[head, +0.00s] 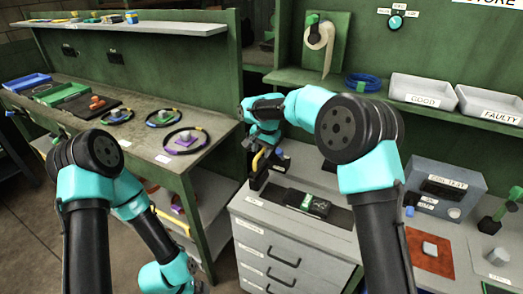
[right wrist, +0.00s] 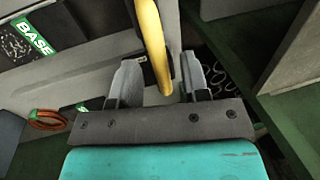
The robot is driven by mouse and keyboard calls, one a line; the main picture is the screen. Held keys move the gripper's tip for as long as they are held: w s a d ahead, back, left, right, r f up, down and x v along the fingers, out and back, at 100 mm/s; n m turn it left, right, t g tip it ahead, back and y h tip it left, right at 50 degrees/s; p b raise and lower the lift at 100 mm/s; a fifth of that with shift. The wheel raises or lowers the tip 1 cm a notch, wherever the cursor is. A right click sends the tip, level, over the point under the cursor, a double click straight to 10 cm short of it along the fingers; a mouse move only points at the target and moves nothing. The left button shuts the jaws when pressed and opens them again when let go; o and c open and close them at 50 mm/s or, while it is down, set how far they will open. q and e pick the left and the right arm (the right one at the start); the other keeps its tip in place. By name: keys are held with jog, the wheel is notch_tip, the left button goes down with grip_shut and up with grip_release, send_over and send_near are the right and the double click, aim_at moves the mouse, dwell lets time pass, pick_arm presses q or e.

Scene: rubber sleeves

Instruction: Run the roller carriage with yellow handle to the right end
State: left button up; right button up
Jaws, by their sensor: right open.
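The yellow handle (head: 257,158) of the roller carriage shows as a small curved piece at the left end of the grey cabinet top. In the right wrist view the yellow handle (right wrist: 153,42) is a thick curved bar. Its near end lies between the two fingers of my right gripper (right wrist: 160,66), which are apart with visible gaps. In the head view my right gripper (head: 261,168) is at the handle and partly hides it and the carriage. My left arm is folded low at the left; its gripper is not in view.
A black block with a green label (head: 308,203) lies on the cabinet top, right of the gripper. A grey box (head: 447,188) and an orange mat (head: 428,252) are farther right. A workbench (head: 205,125) with ring-shaped parts stands left. White bins (head: 422,91) are on the back shelf.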

jog(key=shift+f, duration=0.15)
grip_shut()
dwell(0.4)
